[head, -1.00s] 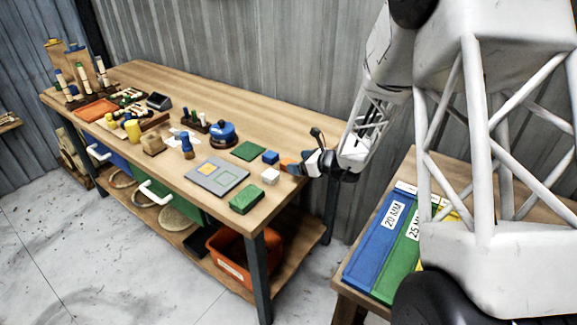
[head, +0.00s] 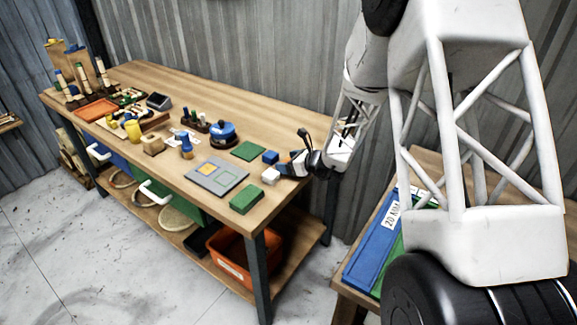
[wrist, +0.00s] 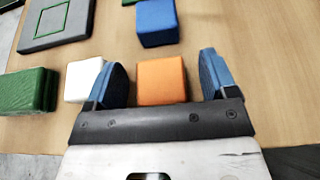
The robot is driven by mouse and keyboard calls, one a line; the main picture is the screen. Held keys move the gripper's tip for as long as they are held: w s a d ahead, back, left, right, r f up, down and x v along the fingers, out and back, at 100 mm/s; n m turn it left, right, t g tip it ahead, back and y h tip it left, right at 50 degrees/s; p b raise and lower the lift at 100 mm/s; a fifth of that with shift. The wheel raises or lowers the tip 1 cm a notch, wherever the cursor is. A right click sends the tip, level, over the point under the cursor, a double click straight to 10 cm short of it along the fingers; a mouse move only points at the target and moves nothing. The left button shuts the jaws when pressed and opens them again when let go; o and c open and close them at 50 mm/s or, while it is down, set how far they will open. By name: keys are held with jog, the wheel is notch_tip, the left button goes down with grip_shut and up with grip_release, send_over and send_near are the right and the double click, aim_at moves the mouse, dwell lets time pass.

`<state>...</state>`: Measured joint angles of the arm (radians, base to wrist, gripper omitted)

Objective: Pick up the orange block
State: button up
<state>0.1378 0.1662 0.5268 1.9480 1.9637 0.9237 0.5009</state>
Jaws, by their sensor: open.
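The orange block (wrist: 161,80) lies on the wooden table in the wrist view, between the two blue fingers of my gripper (wrist: 160,85). The fingers are apart, with a gap on the block's right side and a smaller one on its left. The block's near end is hidden behind the dark gripper body. In the head view my gripper (head: 297,164) is over the right end of the table, and it hides the orange block there.
A white block (wrist: 82,78) sits just left of the left finger. A blue block (wrist: 157,22) stands beyond the orange one. A green block (wrist: 28,90) is at the left. A grey board (head: 217,175) lies further left. The table right of the gripper is clear.

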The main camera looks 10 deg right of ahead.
jog(key=shift+w+a+f, duration=0.1)
jog(key=shift+w+a, duration=0.1)
jog(key=shift+w, duration=0.05)
dwell(0.4)
jog(key=c, duration=1)
jog(key=shift+r, duration=1.6)
jog(key=shift+s+r, duration=0.2)
jog(key=shift+s, duration=0.1)
jog(key=s+r, duration=0.1)
jog(key=s, duration=1.4)
jog(key=shift+s+d+r, duration=0.2)
jog(key=shift+d, duration=0.1)
